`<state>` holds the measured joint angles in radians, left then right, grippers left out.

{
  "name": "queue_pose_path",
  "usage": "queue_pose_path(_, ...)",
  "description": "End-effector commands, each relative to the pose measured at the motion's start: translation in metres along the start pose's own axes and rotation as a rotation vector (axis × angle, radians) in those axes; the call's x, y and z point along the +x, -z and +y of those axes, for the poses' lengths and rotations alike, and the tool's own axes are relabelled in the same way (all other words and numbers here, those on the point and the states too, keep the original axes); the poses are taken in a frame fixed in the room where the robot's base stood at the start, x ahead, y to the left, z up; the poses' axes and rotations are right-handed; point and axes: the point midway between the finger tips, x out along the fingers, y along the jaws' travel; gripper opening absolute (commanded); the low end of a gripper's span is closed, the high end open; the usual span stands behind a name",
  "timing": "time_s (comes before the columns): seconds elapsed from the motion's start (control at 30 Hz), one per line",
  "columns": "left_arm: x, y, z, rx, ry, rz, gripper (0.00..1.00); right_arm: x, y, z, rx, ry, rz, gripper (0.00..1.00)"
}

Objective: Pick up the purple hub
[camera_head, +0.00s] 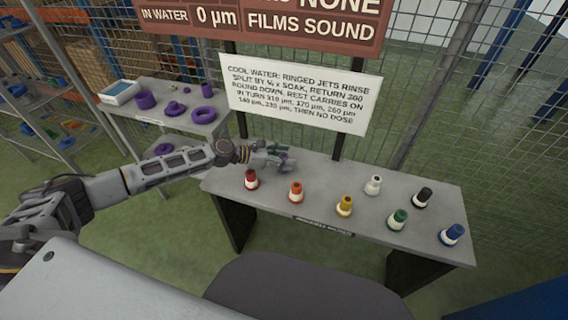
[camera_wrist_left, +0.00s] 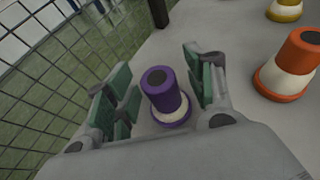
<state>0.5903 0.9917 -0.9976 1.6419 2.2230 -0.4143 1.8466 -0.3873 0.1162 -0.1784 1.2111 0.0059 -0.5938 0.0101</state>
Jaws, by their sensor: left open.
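The purple hub (camera_wrist_left: 158,78), with a white band low down and a dark top, stands upright on the grey table between the spread fingers of my left gripper (camera_wrist_left: 165,92) in the left wrist view. A gap of bare table shows between the hub and the finger on the right; the finger on the left is close to it, and I cannot tell if they touch. In the head view my left gripper (camera_head: 281,158) is open over the table's far left part and hides most of the hub. My right gripper is not in view.
Banded pieces stand on the same grey table (camera_head: 325,192): red (camera_head: 251,180), orange (camera_head: 296,192), yellow (camera_head: 344,206), white (camera_head: 373,185), green (camera_head: 398,220), black (camera_head: 422,198) and blue (camera_head: 452,235). A side table at left holds purple parts (camera_head: 203,115). A mesh fence stands behind.

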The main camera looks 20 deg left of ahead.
Motion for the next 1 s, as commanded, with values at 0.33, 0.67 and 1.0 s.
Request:
queue_pose_path(0.33,0.0,0.0,0.0,0.0,0.0,0.0,0.14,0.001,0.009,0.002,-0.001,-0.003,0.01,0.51)
queue_pose_path(0.67,0.0,-0.001,0.0,0.001,-0.001,-0.001,0.0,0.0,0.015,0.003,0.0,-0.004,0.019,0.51)
queue_pose_path(1.0,-0.002,-0.006,0.0,0.001,-0.001,-0.002,0.0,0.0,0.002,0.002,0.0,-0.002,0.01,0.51)
